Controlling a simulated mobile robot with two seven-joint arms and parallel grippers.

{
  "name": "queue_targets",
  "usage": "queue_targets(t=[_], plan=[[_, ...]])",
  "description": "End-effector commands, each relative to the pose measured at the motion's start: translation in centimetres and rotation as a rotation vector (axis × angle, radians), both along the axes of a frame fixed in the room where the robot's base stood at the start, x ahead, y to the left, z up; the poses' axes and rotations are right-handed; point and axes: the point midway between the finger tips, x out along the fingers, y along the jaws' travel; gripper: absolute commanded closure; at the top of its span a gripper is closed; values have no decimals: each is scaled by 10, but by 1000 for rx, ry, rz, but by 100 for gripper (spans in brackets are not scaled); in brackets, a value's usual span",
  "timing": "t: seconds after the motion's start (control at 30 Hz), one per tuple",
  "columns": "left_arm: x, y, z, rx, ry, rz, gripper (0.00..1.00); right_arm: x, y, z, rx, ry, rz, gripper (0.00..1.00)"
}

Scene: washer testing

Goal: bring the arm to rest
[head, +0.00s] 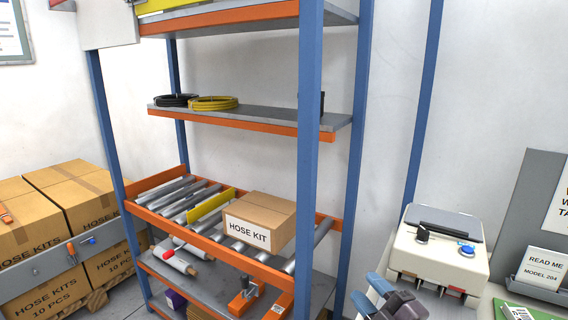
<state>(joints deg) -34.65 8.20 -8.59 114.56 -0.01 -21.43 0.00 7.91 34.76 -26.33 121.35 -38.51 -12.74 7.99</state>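My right gripper (384,298) shows at the bottom edge, right of the middle, in front of the lower left side of a white tester box. Only its blue-grey and dark end parts are in the picture, and whether its fingers are apart cannot be made out. I see nothing held in it. The rest of the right arm is cut off by the lower edge. My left gripper is not in the picture.
A blue and orange rack (308,160) holds a hose kit box (260,219) on its roller shelf. Stacked hose kit cartons (28,225) stand at the left.

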Motion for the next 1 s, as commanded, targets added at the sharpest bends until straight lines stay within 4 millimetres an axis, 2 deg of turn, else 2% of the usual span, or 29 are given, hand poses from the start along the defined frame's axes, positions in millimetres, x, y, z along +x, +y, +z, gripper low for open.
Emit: queue_targets(t=[0.17,0.27,0.37,0.5,0.7,1.0], plan=[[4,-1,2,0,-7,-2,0,-25,-46,-42,203,281,-292,61],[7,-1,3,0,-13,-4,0,-48,-71,-72,295,456,-446,61],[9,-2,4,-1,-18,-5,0,-80,-92,-102,373,643,-590,61],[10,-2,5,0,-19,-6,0,-135,-113,-141,459,909,-764,61],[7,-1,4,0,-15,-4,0,-196,-123,-170,523,1172,-905,61],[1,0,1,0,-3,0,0,-259,-123,-187,570,1425,-1010,61]])
